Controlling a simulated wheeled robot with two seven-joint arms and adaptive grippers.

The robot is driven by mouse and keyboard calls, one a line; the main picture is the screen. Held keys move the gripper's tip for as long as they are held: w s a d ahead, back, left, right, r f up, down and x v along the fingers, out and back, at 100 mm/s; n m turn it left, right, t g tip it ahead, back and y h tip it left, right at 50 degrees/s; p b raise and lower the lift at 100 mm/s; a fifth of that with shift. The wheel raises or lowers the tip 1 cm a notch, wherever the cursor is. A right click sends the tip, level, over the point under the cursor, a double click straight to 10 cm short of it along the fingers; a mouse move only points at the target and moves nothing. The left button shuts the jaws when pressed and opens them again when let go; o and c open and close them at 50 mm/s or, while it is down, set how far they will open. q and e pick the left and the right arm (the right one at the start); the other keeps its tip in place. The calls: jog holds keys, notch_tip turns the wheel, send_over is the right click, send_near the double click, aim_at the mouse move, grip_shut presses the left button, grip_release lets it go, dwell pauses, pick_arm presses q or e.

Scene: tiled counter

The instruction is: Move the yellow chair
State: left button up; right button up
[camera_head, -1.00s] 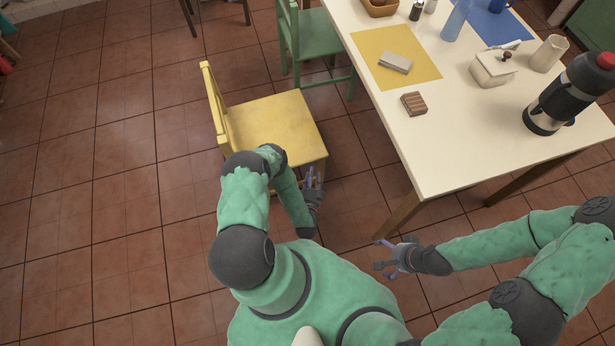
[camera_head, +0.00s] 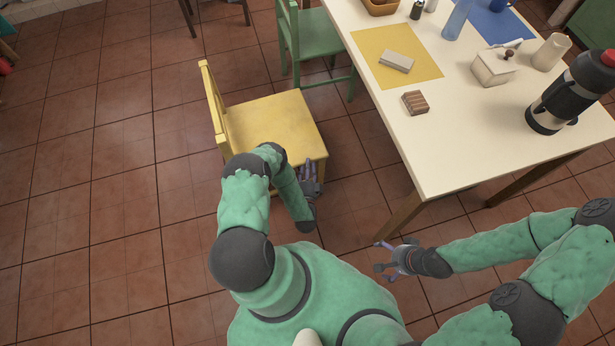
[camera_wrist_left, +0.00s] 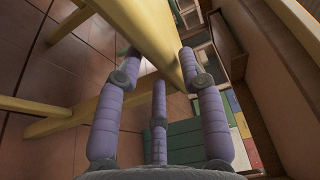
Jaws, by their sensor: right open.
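The yellow chair (camera_head: 275,122) stands upright on the tiled floor, left of the table, its backrest on the left. My left gripper (camera_head: 308,168) is at the seat's front right corner. In the left wrist view, a yellow part of the chair (camera_wrist_left: 148,28) runs between and beyond the purple fingers (camera_wrist_left: 160,60), which stand apart from each other. I cannot tell whether they press on it. My right gripper (camera_head: 380,255) is open and empty, low beside the near table leg, away from the chair.
The white table (camera_head: 465,135) stands to the right, holding a yellow mat (camera_head: 425,68), a slatted wooden block (camera_head: 414,102) and a dark flask (camera_head: 560,100). A green chair (camera_head: 310,38) stands close behind the yellow chair. The floor (camera_head: 90,190) on the left is clear.

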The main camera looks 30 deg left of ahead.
aim_at(308, 154)
pick_arm(q)
jog(key=shift+b+x, duration=0.8)
jog(key=shift+x, duration=2.1)
jog(key=shift+c, duration=0.3)
grip_shut()
